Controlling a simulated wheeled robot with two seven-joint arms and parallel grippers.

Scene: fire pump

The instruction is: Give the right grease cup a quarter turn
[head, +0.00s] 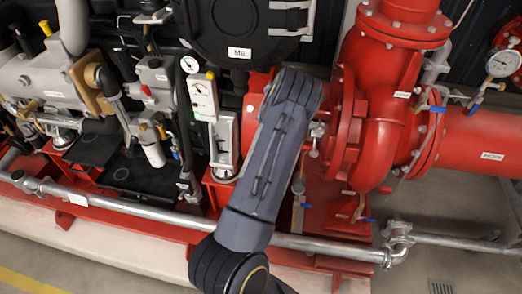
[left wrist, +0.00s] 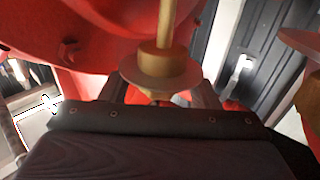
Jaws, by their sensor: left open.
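In the left wrist view a brass grease cup (left wrist: 162,58) with a thin stem and a wide pale disc (left wrist: 160,75) is just ahead of my left gripper (left wrist: 160,94). The gripper's two fingers are apart, one on each side below the disc, and partly hidden by it. I cannot tell whether they touch the cup. A second brass part with a disc (left wrist: 306,48) is cut off at the right edge. I cannot tell which cup is the right one. In the head view my arm hides its own gripper and the cup. My right gripper is not in view.
The red pump casing (head: 385,140) stands close to the right of my arm. A silver pipe (head: 300,243) runs across the front. Small blue-handled valves (head: 362,217) sit low by the pump.

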